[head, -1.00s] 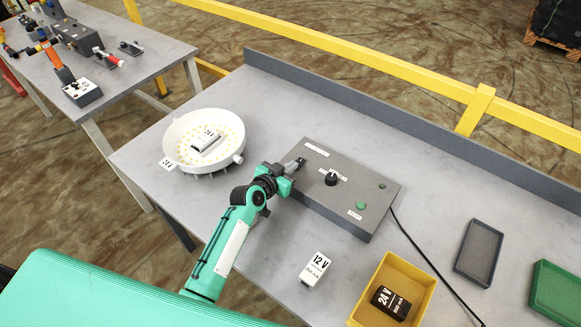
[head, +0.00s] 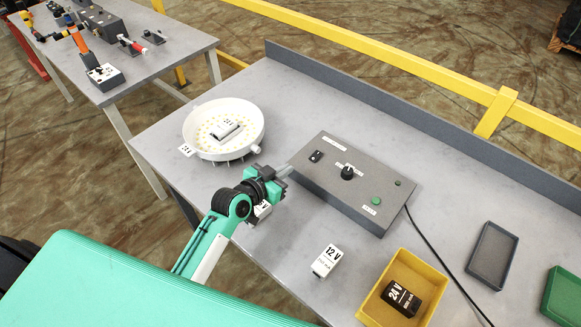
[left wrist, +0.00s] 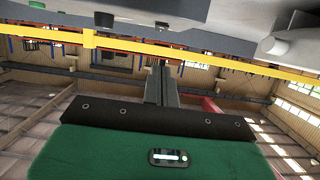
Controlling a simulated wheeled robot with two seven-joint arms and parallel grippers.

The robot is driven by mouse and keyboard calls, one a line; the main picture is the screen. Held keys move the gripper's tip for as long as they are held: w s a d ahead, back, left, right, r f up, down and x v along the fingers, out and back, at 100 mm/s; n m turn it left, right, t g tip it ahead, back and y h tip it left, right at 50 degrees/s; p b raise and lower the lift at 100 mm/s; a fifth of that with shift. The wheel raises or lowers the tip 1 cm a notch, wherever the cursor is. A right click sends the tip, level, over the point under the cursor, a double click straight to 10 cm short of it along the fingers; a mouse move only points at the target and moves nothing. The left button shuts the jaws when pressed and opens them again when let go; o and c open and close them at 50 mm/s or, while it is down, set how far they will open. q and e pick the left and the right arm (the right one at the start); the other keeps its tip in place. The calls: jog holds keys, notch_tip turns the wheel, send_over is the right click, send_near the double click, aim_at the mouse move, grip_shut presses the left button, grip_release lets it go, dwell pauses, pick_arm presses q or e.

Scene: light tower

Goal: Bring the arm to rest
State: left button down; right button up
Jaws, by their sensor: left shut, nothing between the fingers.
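My left gripper (head: 283,172) is shut and empty, just off the left edge of the grey control box (head: 335,200), above the table; I cannot tell the exact gap. My left arm reaches in from the lower left. My right gripper is not in view.
A round white lamp (head: 190,140) with a module inside stands behind the gripper. A white labelled block (head: 262,209) is partly hidden by it. A 12 V block (head: 327,261), a yellow bin (head: 432,285) holding a 24 V block (head: 402,297), and a grey tray (head: 492,255) lie right.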

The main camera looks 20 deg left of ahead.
pick_arm(q)
jog(key=shift+s, duration=0.1)
dwell(0.5)
jog(key=s+f+g, duration=0.1)
jog(key=s+g, duration=0.1)
jog(key=s, duration=0.2)
jog(key=s+f+g+y, duration=0.1)
jog(key=s+f, duration=0.1)
jog(key=s, duration=0.3)
jog(key=s+f+g, duration=0.1)
jog(key=s+g, duration=0.1)
jog(key=s, duration=0.3)
jog(key=shift+s+f+g+y, duration=0.15)
jog(key=shift+s+g+y, duration=0.15)
jog(key=shift+y, duration=0.1)
jog(key=s+a+n+g+y, duration=0.1)
jog(key=s+a+g+y, duration=0.1)
jog(key=s, duration=0.5)
jog(key=s+a+n+g+y, duration=0.1)
jog(key=s+a+n+g, duration=0.15)
jog(key=s, duration=0.55)
notch_tip(320, 180, down, 31)
jog(key=m+g, duration=0.1)
jog(key=s+a+f+g, duration=0.1)
jog(key=s+a+f, duration=0.2)
jog(key=s+f, duration=1.6)
jog(key=shift+y, duration=0.3)
